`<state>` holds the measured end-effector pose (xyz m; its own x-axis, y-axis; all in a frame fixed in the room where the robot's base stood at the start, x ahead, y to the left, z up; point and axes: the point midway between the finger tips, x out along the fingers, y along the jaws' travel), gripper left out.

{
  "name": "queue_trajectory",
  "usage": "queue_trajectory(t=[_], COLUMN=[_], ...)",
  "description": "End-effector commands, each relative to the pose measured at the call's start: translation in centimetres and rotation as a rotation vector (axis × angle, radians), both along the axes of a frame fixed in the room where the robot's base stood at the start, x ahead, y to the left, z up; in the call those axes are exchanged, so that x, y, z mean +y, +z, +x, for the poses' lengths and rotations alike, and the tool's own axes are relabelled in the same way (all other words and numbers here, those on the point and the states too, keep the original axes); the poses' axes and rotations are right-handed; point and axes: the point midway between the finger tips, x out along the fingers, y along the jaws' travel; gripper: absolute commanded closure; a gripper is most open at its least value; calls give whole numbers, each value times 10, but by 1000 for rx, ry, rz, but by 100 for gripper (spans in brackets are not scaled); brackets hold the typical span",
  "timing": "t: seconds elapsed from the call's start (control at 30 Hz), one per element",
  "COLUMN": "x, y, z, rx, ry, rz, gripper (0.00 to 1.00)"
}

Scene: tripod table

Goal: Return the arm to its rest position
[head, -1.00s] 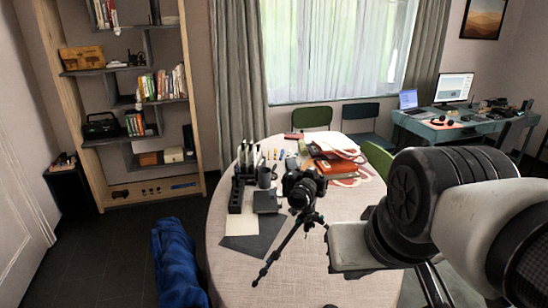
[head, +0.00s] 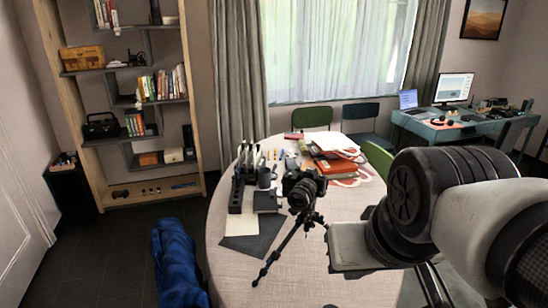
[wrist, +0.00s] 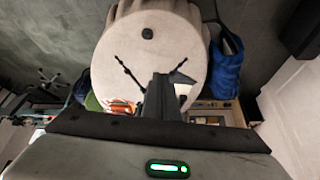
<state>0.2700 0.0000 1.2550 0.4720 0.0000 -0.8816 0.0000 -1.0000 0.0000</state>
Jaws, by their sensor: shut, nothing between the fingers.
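My arm (head: 450,215) is folded at the right of the head view, at the right side of the round table (head: 345,290). My gripper (wrist: 161,78) shows in the wrist view as a dark, narrow shape over the table. It is shut with nothing held. A black camera (head: 302,190) on a small tripod (head: 290,243) stands on the table, left of my arm and apart from it in the head view. In the wrist view, two tripod legs (wrist: 127,72) spread out from behind my gripper, which hides the camera.
Stationery holders (head: 237,192), papers and an orange book (head: 335,166) lie on the table's far side. A green chair (head: 378,160) is behind my arm. A blue bag (head: 175,262) is left of the table. A bookshelf (head: 198,100) and a desk (head: 465,125) stand farther back.

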Motion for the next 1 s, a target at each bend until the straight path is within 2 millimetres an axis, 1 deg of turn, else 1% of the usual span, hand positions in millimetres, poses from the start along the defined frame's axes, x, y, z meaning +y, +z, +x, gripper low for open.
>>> queue_trajectory(t=[0.57,0.67,0.77,0.83,0.87,0.9,0.97,1.0], x=[0,-3,-14,-28,-34,-44,-59,-68], y=[0,-4,-13,-22,-26,-31,-40,-45], z=[0,7,32,59,74,94,126,147], rx=[0,-14,-63,-120,-150,-193,-258,-303], ry=[0,7,32,65,84,114,168,208], rz=[0,-14,-64,-126,-159,-210,-294,-353], gripper=[100,100,100,100,100,100,100,100])
